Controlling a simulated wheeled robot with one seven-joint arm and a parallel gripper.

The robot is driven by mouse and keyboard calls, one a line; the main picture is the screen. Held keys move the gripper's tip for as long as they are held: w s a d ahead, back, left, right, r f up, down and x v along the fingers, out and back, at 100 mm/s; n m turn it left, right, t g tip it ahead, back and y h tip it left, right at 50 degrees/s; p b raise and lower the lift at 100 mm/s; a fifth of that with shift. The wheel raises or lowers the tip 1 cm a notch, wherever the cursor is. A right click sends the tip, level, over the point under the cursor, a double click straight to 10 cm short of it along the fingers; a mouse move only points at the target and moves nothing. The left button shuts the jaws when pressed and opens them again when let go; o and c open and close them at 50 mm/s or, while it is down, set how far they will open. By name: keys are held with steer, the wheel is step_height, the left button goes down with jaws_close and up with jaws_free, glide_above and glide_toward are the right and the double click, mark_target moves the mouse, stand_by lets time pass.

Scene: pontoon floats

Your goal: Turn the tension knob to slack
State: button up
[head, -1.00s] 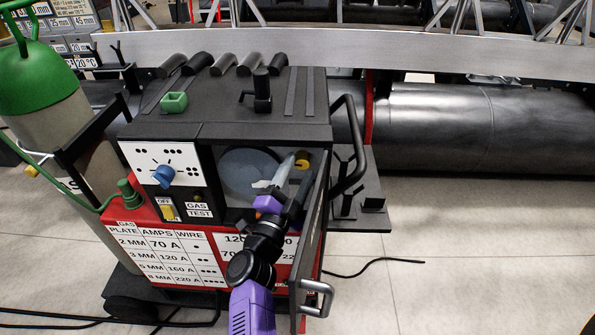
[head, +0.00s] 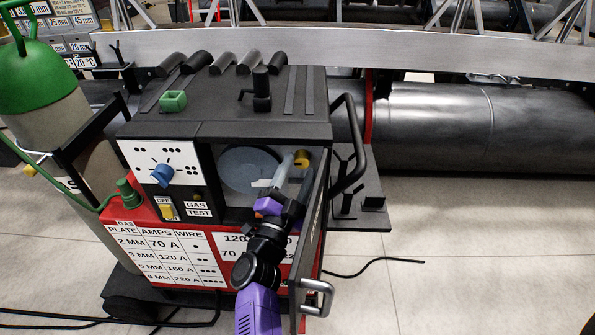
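The welding machine's side compartment is open. Inside it, a small yellow knob (head: 302,158), which I take to be the tension knob, sits at the upper right. My gripper (head: 287,163) reaches into the compartment from below, with a pale finger pointing up just left of the yellow knob. I cannot tell whether the finger touches it. The arm and wrist hide part of the compartment, and the finger opening is not clear. I cannot read the knob's setting or any slack mark.
The open compartment door (head: 312,235) stands close to the right of my arm. A wire spool (head: 240,168) is behind the gripper. A blue dial (head: 162,174) and a yellow switch (head: 166,211) are on the front panel. A gas cylinder (head: 40,125) stands left.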

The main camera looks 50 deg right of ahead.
steer(key=b+v, duration=0.2)
steer(key=v, duration=0.5)
steer(key=shift+s+a, duration=0.15)
steer(key=shift+a, duration=0.2)
steer(key=shift+f, duration=0.1)
stand_by(0.4)
